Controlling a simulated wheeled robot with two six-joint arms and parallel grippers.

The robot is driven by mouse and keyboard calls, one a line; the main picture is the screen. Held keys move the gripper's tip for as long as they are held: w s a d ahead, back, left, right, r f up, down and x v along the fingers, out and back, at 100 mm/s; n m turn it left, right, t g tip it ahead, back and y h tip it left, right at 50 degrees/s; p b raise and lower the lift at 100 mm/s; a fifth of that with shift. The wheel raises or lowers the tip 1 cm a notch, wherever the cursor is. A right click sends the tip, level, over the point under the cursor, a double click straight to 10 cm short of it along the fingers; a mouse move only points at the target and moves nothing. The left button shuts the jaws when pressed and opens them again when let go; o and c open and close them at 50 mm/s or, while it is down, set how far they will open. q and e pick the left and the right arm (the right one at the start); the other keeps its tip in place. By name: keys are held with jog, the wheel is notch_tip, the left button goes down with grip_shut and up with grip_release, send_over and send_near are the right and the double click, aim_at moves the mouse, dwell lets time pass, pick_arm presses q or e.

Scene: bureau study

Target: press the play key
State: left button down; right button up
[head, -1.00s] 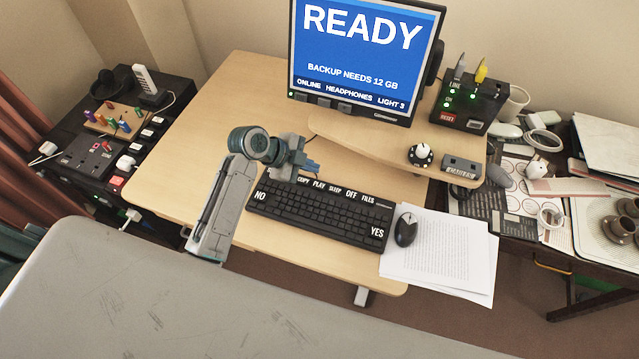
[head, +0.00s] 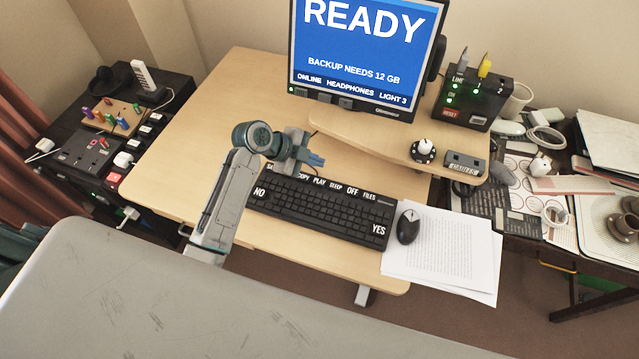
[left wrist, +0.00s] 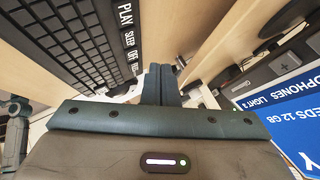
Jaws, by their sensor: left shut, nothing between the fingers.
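The black keyboard (head: 320,213) lies on the wooden desk. Its top row has white labels, among them COPY, PLAY, SLEEP, OFF and FILES. The play key (head: 319,182) is in that row, and its label also shows in the left wrist view (left wrist: 125,14). My left gripper (head: 316,160) is shut and empty. It is above the desk behind the keyboard's top row, apart from the play key. In the left wrist view its closed fingers (left wrist: 161,84) point away past the keyboard's edge. The monitor (head: 362,60) shows READY. My right gripper is not in view.
A raised wooden shelf (head: 375,142) stands behind the keyboard, carrying a white knob (head: 424,147). A mouse (head: 408,227) and papers (head: 440,262) lie right of the keyboard. The desk left of my arm is clear.

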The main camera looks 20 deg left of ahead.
aim_at(315, 182)
pick_arm(q)
notch_tip(315, 182, down, 5)
jog(key=b, duration=0.3)
jog(key=shift+f, duration=0.2)
jog(key=shift+f+b, duration=0.35)
jog(key=shift+b, duration=0.05)
dwell(1.1)
jog(key=shift+f+b, duration=0.3)
jog(key=shift+f, duration=0.1)
